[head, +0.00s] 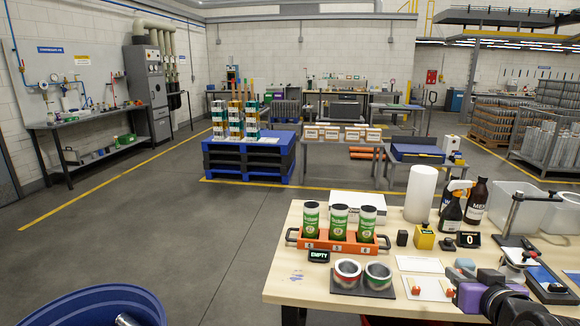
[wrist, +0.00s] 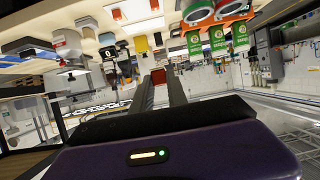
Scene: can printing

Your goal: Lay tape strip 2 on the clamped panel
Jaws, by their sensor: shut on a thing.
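A white panel (head: 428,291) with two small orange-red pieces on it lies near the front of the wooden table; these look like clamps, but they are too small to be sure. A second plain white sheet (head: 419,264) lies behind it. My gripper's purple body (head: 482,290) is at the lower right of the head view, beside the panel's right edge. In the wrist view, which looks upside down, my fingers (wrist: 158,79) are shut on a small dark red piece (wrist: 158,75). Whether this is tape strip 2 cannot be told.
An orange rack (head: 335,244) holds three green cans. A yellow box (head: 424,237), bottles (head: 476,202) and a white roll (head: 420,193) stand behind. A blue bin (head: 85,305) is at lower left.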

